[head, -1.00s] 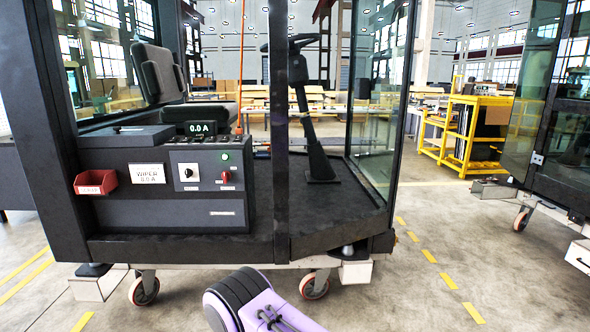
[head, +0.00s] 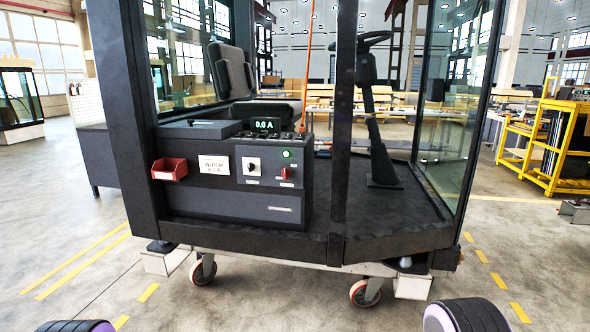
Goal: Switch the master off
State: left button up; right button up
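The control panel (head: 267,170) is on the front of a dark console inside the cab. It carries a black rotary knob on a white plate (head: 251,166), a red switch (head: 286,173) and a lit green lamp (head: 287,154). The small labels are too small to read, so I cannot tell which one is the master. A display (head: 265,125) above the panel reads 0.0 A. Neither gripper is in view; only rounded black and purple parts of my arms show at the bottom edge, well below the panel.
A red bin (head: 169,169) and a white WIPER card (head: 214,165) are left of the panel. A dark cab post (head: 341,150) stands to its right. The cab sits on a wheeled trolley (head: 290,261). The floor in front is clear.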

aim_at(286, 172)
jog(key=z, duration=0.35)
jog(key=i, duration=1.2)
jog(key=u, duration=0.4)
